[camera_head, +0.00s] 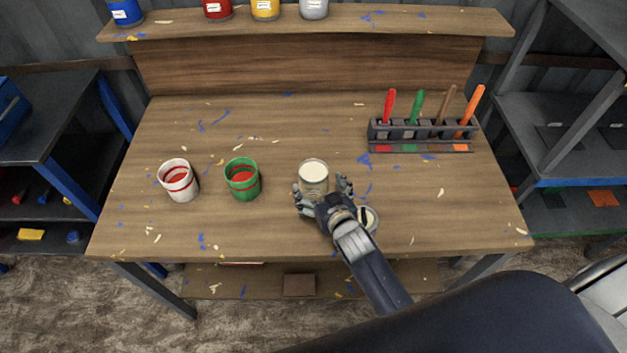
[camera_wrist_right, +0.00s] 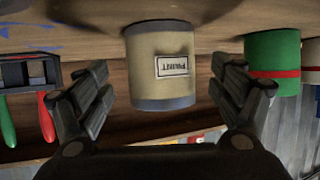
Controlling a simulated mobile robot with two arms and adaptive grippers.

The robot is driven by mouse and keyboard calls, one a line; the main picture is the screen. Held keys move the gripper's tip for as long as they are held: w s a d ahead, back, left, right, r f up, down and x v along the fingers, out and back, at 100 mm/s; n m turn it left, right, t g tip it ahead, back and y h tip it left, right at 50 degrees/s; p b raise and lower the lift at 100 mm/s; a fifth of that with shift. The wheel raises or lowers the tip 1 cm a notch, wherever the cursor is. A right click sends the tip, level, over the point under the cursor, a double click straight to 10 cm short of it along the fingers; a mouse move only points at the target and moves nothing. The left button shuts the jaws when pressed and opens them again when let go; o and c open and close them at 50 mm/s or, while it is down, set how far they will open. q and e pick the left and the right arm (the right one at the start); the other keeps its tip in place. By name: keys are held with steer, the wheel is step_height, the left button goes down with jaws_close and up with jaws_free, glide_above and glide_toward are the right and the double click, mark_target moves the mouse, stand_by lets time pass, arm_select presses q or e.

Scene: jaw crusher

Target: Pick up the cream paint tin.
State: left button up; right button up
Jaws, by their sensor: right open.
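The cream paint tin (camera_head: 313,173) stands upright on the workbench, right of the green tin. In the right wrist view, which is upside down, the cream tin (camera_wrist_right: 145,60) shows a "PAINT" label and grey bands. My right gripper (camera_head: 323,190) is open at the near side of the tin. In the wrist view the fingers of the right gripper (camera_wrist_right: 160,85) stand on either side of the tin, with a gap showing at each side. My left gripper is not in view.
A green tin (camera_head: 242,189) and a white tin with red bands (camera_head: 174,187) stand to the left. Another tin (camera_head: 372,216) is partly hidden behind my right arm. A dark rack (camera_head: 424,131) with coloured handles stands at the back right. Several tins line the upper shelf (camera_head: 180,23).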

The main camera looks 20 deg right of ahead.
mark_target(309, 172)
steer(key=shift+p+x, duration=0.3)
steer(key=shift+x, duration=1.95)
steer(key=shift+s+a, duration=0.1)
steer(key=c, duration=1.4)
steer(key=shift+c, duration=0.9)
steer(key=shift+r, duration=0.25)
